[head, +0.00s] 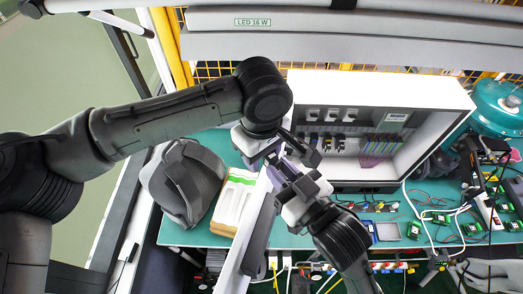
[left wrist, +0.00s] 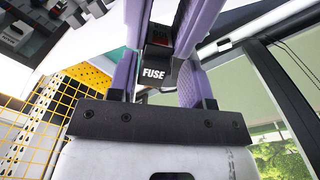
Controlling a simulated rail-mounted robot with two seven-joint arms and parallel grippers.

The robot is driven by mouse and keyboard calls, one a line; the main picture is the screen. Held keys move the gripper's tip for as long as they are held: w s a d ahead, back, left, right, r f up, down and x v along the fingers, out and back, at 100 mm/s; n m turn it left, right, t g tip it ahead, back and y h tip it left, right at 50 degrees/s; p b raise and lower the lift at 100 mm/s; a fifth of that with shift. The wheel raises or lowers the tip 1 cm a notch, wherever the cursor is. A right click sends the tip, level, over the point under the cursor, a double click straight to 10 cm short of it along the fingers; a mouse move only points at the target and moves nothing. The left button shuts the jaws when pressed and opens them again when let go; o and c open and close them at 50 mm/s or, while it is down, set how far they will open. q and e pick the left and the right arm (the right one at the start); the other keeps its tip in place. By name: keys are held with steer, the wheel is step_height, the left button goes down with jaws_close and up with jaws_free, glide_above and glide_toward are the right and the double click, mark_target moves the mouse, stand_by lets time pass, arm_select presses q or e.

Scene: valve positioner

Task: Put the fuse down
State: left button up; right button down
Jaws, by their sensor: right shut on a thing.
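The fuse (left wrist: 155,70) is a small black block with white "FUSE" lettering. In the left wrist view it sits between the purple fingers of my left gripper (left wrist: 157,60), which stand apart with a gap on the right side. In the head view my left gripper (head: 271,158) comes down from above and meets my right gripper (head: 288,172), which reaches up from the lower right. My right gripper is shut on the fuse. The fuse itself is mostly hidden between the two grippers in the head view.
An open white cabinet (head: 456,95) with black modules (head: 328,142) stands at the back of the teal bench (head: 300,241). Boards and wires crowd the right.

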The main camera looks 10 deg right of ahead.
arm_select(q)
steer(key=shift+s, duration=0.1)
jaws_close()
arm_select(e)
steer(key=shift+w+d, duration=0.1)
steer(key=shift+d, duration=0.05)
steer(key=c, duration=1.2)
jaws_free()
steer(key=shift+o, duration=1.3)
